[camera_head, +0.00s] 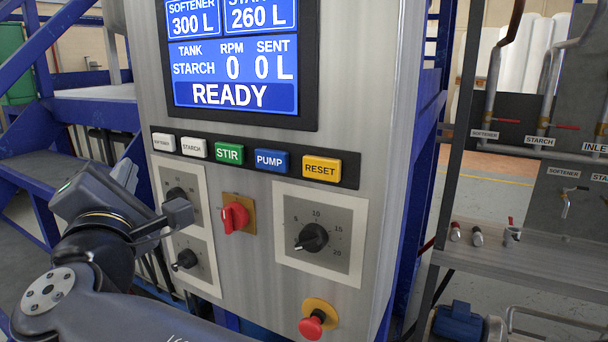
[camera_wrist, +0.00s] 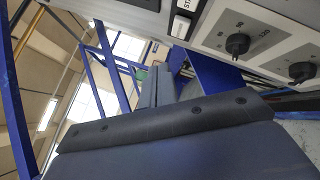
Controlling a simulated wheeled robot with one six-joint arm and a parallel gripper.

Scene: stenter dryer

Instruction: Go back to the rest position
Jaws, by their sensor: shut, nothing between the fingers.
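My gripper (camera_head: 178,213) is at the left of the control panel (camera_head: 262,245) in the head view, in front of the panel's lower left part. Its dark fingers are shut with nothing between them. The fingertips overlap the area beside the left dials in the picture; I cannot tell whether they touch the panel. In the wrist view my gripper's grey body fills the lower part, and two dials (camera_wrist: 238,44) show at the upper right.
The screen (camera_head: 236,60) reads READY. Below it are several buttons, such as the green STIR button (camera_head: 229,153), a red switch (camera_head: 235,216), a large dial (camera_head: 312,238) and a red emergency stop (camera_head: 312,326). Blue stairs (camera_head: 60,168) stand left; pipes and taps stand right.

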